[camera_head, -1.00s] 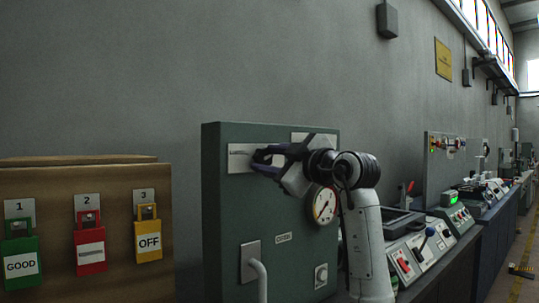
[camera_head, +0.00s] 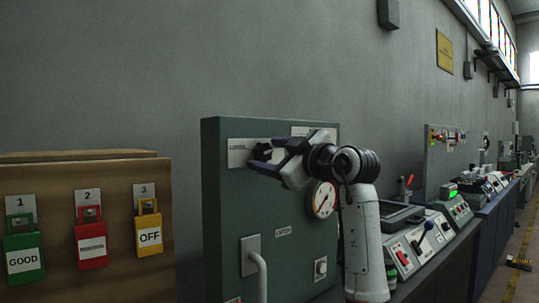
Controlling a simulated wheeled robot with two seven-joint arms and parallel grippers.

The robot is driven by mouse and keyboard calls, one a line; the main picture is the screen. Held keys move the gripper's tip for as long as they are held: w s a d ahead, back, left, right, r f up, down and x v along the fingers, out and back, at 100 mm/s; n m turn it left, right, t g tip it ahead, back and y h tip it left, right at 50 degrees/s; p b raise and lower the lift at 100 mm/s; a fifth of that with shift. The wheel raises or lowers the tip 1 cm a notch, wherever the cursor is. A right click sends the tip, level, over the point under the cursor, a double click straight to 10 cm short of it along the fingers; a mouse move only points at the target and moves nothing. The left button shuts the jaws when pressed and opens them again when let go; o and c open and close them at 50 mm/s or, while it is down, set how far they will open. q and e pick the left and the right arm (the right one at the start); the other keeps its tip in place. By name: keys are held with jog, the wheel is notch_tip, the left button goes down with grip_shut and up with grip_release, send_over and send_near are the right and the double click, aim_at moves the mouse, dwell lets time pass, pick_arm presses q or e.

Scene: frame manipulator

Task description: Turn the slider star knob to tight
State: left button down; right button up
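A small black star knob (camera_head: 262,152) sits near the top of the green panel (camera_head: 228,205), beside a white label plate (camera_head: 240,146). My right gripper (camera_head: 267,155) is in front of the panel's upper part, its two dark fingers spread apart, one above and one below the knob in the picture. I see no clear contact between fingers and knob. The knob's right side is partly hidden by the gripper. The label text is too small to read. My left gripper is not in view.
A round gauge (camera_head: 321,199) sits just below my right gripper. A pipe handle (camera_head: 258,275) sticks out lower on the panel. A wooden box (camera_head: 110,190) with green, red and yellow padlocks stands at left. Control benches (camera_head: 410,250) run along the right.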

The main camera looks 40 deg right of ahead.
jog(key=shift+s, duration=0.1)
pick_arm(q)
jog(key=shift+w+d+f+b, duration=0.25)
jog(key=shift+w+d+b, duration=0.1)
jog(key=shift+b, duration=0.5)
pick_arm(e)
jog(key=s, duration=1)
jog(key=shift+f, duration=0.2)
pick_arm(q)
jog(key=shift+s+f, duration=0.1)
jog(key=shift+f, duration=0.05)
pick_arm(e)
jog(key=shift+d, duration=0.1)
